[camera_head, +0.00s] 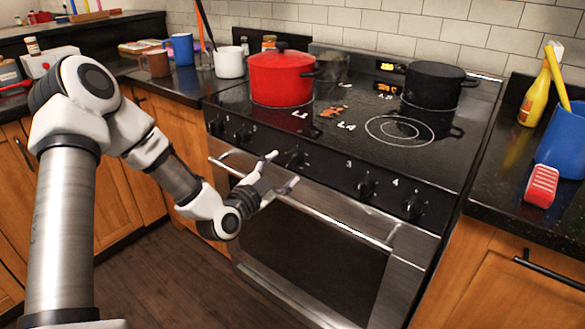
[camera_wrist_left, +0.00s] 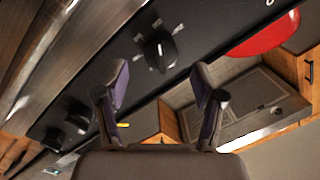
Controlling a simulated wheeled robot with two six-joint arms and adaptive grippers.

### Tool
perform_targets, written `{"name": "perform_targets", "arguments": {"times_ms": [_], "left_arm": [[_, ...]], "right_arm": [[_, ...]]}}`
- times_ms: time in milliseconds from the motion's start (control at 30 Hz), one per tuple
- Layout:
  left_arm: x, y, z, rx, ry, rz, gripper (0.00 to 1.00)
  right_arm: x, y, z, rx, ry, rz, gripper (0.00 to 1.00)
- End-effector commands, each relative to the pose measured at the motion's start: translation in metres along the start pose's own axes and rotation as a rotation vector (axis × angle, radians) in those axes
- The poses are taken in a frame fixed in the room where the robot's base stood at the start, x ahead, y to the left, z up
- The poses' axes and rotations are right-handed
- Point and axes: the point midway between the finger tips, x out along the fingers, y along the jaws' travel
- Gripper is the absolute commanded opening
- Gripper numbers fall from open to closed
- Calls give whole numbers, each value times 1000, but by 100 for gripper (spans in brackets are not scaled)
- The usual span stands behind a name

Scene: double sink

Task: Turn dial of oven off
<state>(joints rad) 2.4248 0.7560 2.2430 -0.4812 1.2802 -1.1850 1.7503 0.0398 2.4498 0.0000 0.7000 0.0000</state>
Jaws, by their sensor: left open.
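The oven (camera_head: 315,260) has a black front panel with several dark dials in a row. The middle dial (camera_head: 296,158) is just beyond my left gripper (camera_head: 281,169) in the head view. In the left wrist view a black dial (camera_wrist_left: 160,48) with pale marks around it lies ahead of my left gripper (camera_wrist_left: 159,72), roughly in line with the gap between its fingers. The fingers are apart with nothing between them, and I see no clear contact with the dial. My right gripper is not in view.
The oven door handle (camera_head: 330,212) runs below the dials, close to my left gripper. A red pot (camera_head: 281,78) and a black pot (camera_head: 434,86) stand on the stovetop. A yellow bottle (camera_head: 536,97) and blue container (camera_head: 565,142) stand on the right counter.

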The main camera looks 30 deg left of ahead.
Motion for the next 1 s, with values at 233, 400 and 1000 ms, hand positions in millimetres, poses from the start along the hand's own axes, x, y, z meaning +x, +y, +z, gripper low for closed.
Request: {"name": "perform_targets", "arguments": {"times_ms": [233, 400, 1000], "left_arm": [[37, 1, 0, 2, 1, 1, 68], [40, 1, 0, -2, 0, 1, 68], [39, 1, 0, -17, -1, 3, 8]], "right_arm": [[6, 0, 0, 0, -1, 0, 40], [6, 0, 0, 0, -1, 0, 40], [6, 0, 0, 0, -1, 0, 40]]}}
